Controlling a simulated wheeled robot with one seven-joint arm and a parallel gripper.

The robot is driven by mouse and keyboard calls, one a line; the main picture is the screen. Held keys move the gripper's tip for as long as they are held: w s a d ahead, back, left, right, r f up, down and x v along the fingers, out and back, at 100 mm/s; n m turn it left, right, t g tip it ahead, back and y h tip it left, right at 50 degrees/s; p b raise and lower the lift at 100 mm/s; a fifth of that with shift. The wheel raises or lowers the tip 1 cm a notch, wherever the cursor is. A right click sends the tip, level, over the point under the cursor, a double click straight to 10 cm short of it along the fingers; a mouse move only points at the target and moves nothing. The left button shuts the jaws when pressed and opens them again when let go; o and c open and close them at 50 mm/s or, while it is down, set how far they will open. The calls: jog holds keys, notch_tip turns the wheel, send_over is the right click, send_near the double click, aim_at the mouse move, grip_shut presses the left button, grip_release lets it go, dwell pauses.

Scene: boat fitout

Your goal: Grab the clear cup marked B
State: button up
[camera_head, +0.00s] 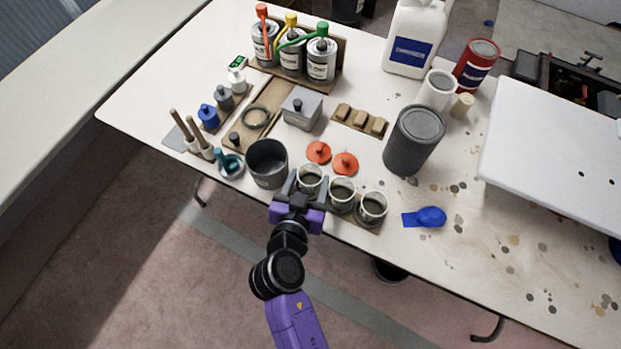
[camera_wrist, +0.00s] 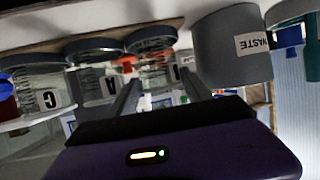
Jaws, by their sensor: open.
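Three clear cups stand in a row on a dark strip at the table's near edge. My gripper (camera_head: 304,192) is open at the left cup (camera_head: 310,174), its fingers on either side of it. In the wrist view, which looks inverted, this cup (camera_wrist: 152,62) sits between the two fingers (camera_wrist: 160,98); a finger partly covers its label, so I cannot read its letter. The middle cup (camera_head: 342,190) seems marked A in the wrist view (camera_wrist: 98,82). The right cup (camera_head: 373,207) has a label like C there (camera_wrist: 38,88). I cannot make out a B.
A grey WASTE container (camera_head: 267,165) stands close left of my gripper. Two orange discs (camera_head: 332,157) lie just behind the cups. A large grey canister (camera_head: 414,139) stands behind right, and a blue item (camera_head: 431,216) lies right of the cups. The table's right front is clear.

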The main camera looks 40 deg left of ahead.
jog(key=c, duration=1)
jog(key=shift+r, duration=0.15)
